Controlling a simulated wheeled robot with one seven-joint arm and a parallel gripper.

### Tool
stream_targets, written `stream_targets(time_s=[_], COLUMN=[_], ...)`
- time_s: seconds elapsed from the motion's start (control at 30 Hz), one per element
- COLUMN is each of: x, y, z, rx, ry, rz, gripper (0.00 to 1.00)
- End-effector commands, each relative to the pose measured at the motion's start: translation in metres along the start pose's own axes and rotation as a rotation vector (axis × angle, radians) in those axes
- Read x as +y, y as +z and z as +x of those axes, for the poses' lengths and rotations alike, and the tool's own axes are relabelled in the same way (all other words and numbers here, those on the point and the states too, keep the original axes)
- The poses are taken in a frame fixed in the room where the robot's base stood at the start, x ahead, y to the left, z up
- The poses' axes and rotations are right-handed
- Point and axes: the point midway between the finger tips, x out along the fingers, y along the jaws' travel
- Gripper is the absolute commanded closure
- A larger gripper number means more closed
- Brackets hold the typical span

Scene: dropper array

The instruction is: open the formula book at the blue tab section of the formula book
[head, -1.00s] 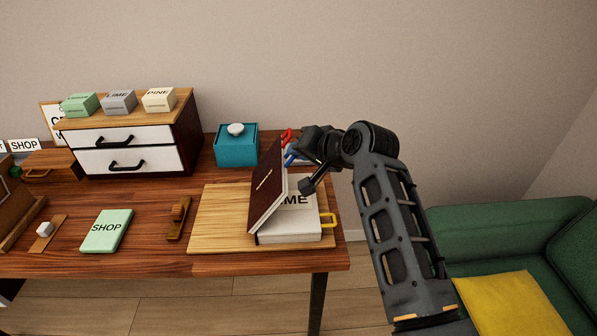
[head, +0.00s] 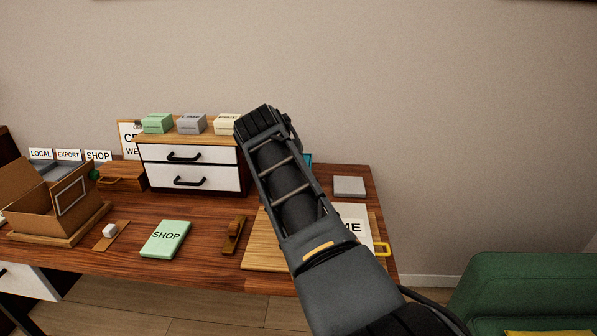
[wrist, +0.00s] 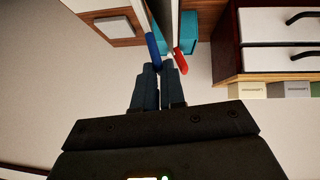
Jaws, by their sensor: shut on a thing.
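The formula book is mostly hidden behind my arm in the head view. A white page (head: 354,224) with "ME" showing and a yellow tab (head: 382,249) stick out to the arm's right. In the wrist view my gripper (wrist: 159,70) is shut on the blue tab (wrist: 153,46), at the edge of a raised part of the book (wrist: 166,22) seen edge-on. The red tab (wrist: 180,62) is just right of the fingers, apart from them. How far the raised part is turned is hidden in the head view.
The wooden board (head: 262,244) under the book, a brown stamp-like piece (head: 233,234) and a green SHOP book (head: 166,239) lie on the desk. A drawer unit (head: 190,168), a grey block (head: 349,187) and a teal box (wrist: 190,38) stand behind.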

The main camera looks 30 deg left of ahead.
Motion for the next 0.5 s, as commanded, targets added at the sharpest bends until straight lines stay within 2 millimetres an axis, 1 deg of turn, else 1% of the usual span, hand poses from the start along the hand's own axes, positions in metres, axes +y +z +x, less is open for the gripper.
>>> stream_targets(time_s=[0.03, 0.2, 0.5], x=[-0.003, -0.01, -0.014], y=[0.005, 0.007, 0.008], z=[0.004, 0.006, 0.007], rx=[-0.004, -0.004, -0.005], ry=[-0.003, -0.004, -0.004], rz=[0.005, 0.007, 0.009], gripper=[1.0, 1.0, 1.0])
